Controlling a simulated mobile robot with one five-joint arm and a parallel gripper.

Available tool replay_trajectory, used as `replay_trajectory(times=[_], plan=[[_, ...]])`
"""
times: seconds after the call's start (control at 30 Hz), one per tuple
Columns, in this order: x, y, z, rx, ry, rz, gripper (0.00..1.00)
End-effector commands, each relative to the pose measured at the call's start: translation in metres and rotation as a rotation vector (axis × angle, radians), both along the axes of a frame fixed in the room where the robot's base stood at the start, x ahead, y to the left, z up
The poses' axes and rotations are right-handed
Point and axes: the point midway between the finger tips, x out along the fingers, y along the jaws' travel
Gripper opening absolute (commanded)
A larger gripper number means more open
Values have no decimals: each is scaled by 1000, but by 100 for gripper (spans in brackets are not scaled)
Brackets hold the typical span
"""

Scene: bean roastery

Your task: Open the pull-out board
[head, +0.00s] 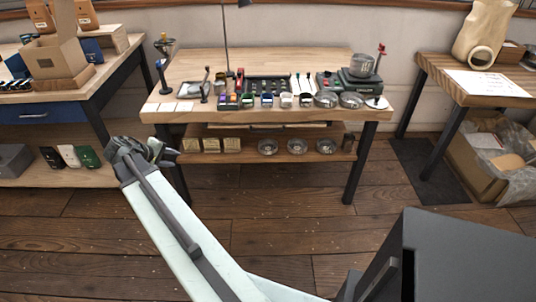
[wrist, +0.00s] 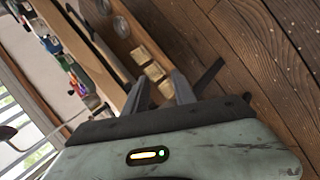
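The wooden workbench (head: 190,116) stands ahead of me in the middle of the head view. A thin pale strip under its front edge, seemingly the pull-out board (head: 268,125), lies nearly flush beneath the top, with a dark gap around it. My gripper (head: 165,150) is at the bench's left front corner, lower than the top and in front of the left leg. In the wrist view my gripper (wrist: 160,78) has its two fingers apart with nothing between them. The bench edge runs steeply past the left finger there; whether they touch is unclear.
The bench top holds small tools, cups, glass dishes and a scale (head: 360,88). A lower shelf (head: 225,157) carries pale blocks and round dishes. A side bench with a blue drawer (head: 40,113) stands left, another table (head: 450,77) right. The floor in front is clear.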

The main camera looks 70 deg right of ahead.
Motion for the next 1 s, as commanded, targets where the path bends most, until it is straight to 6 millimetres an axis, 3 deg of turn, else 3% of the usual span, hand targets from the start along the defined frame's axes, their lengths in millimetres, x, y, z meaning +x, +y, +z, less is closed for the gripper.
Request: replay_trajectory(times=[0.03,0.1,0.2,0.33,0.4,0.53,0.77,1.0], plan=[[-20,-51,-43,-80,30,-37,32],[-53,-112,-56,-194,89,-71,32],[-104,-186,-69,-336,190,-113,32],[-163,-251,-75,-467,318,-147,32],[-185,-271,-74,-511,370,-158,32],[-206,-290,-69,-552,424,-165,32],[-211,-296,-64,-559,435,-166,32],[-224,-326,-70,-557,433,-169,32]])
